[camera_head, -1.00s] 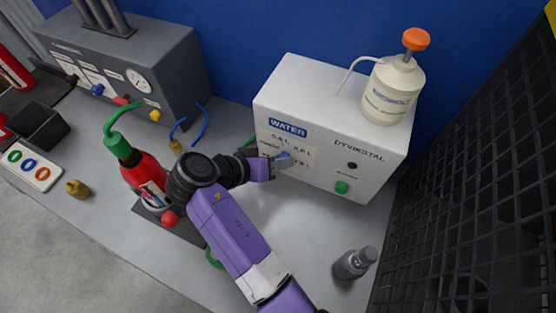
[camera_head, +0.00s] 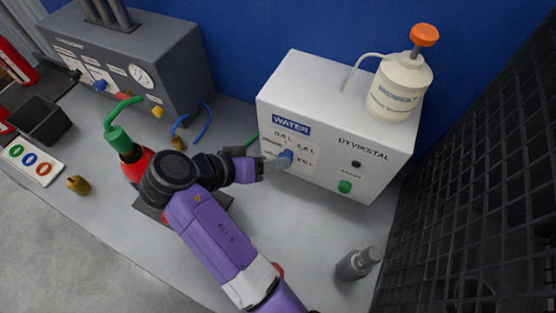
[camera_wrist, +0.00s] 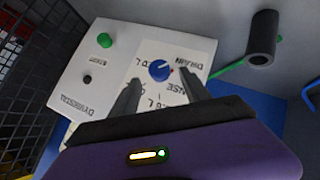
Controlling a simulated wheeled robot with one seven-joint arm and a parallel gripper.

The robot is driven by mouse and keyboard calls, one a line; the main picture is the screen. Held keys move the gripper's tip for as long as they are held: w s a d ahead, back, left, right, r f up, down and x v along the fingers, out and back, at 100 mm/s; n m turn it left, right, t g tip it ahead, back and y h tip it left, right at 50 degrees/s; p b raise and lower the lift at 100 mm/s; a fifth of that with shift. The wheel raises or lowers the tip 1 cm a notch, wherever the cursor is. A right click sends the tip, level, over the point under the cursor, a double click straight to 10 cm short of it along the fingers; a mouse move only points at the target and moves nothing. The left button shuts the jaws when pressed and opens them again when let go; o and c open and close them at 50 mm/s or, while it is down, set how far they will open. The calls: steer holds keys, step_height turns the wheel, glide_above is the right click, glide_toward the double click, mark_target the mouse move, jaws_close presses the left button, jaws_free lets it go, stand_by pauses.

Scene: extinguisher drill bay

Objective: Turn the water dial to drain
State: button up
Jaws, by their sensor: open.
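The water dial is a small blue knob on the front of the white WATER box (camera_head: 335,95). It shows in the head view (camera_head: 287,155) and in the wrist view (camera_wrist: 159,70), where a pale line on it slants up and right, roughly toward the printed DRAIN word (camera_wrist: 188,57). Other printed settings surround it, partly hidden by my fingers. My gripper (camera_head: 281,161) is open in front of the panel. In the wrist view its fingertips (camera_wrist: 158,77) lie on either side of the dial, close to it. I cannot tell whether they touch it.
A green button (camera_head: 345,187) sits lower right on the box, and a cream pump bottle (camera_head: 392,95) stands on top. A grey bottle (camera_head: 357,264) stands in front, beside black mesh (camera_head: 470,170). A red extinguisher (camera_head: 134,168) is partly hidden behind my arm.

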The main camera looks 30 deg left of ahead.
steer(key=shift+v, duration=1.65)
steer(key=shift+d, duration=0.1)
